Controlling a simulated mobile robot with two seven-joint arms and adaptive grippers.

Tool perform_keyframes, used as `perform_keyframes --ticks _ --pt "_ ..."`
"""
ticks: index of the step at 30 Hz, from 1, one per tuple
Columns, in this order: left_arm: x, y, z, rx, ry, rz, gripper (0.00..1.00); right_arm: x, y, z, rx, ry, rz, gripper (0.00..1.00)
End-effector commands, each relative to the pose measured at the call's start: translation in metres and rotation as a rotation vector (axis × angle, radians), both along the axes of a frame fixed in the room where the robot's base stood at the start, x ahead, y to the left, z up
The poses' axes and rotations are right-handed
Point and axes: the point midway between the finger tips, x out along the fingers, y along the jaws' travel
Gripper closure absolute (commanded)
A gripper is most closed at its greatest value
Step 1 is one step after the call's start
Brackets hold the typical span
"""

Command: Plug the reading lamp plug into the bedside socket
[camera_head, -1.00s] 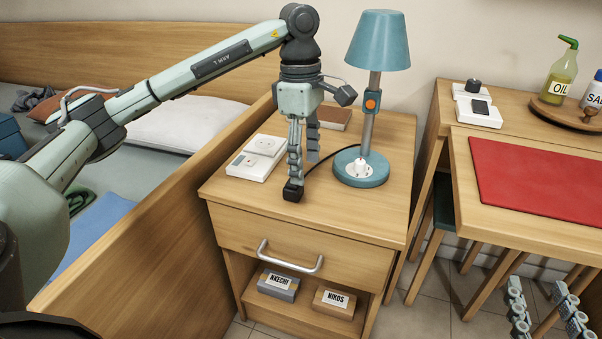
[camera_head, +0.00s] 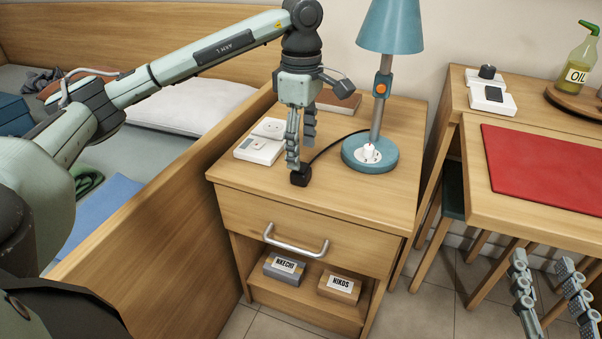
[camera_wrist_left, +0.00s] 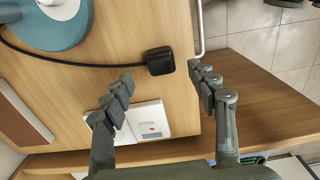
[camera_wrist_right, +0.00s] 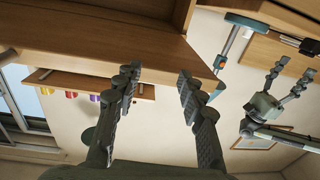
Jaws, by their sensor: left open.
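The black plug (camera_head: 300,176) lies on the bedside cabinet's top near its front edge. Its dark cord runs back to the blue reading lamp (camera_head: 370,152). My left gripper (camera_head: 300,158) points down, just above the plug. In the left wrist view it is open, and the plug (camera_wrist_left: 160,61) shows beyond the gap between its fingertips (camera_wrist_left: 162,76), not gripped. A white socket plate (camera_head: 260,142) lies on the cabinet top, left of the gripper, with a round socket and a red-marked switch. My right gripper (camera_head: 548,283) is open and empty at lower right.
The bedside cabinet (camera_head: 235,205) has a handled drawer and two labelled boxes on its shelf. A brown book (camera_head: 340,102) lies behind the gripper. A wooden bed side (camera_head: 150,215) is at left; a desk with a red mat (camera_head: 545,165) is at right.

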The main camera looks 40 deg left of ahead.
Motion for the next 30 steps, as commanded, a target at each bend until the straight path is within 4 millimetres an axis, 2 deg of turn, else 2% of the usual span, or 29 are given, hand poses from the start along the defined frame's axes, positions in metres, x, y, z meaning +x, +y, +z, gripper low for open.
perform_keyframes --ticks 4,12,25,30 --pt "-0.001 0.0 -0.01 0.0 0.003 0.0 0.41 -0.001 0.002 0.004 0.01 -0.021 0.003 0.6" --pt "-0.002 0.0 -0.048 -0.001 0.003 -0.001 0.41 -0.006 0.01 0.028 0.064 -0.127 0.022 0.6" --pt "-0.002 0.0 -0.052 0.0 0.001 -0.001 0.41 -0.007 0.011 0.032 0.072 -0.143 0.025 0.6" --pt "-0.002 0.0 -0.052 0.0 0.001 0.0 0.62 -0.007 0.011 0.032 0.072 -0.143 0.026 0.6"
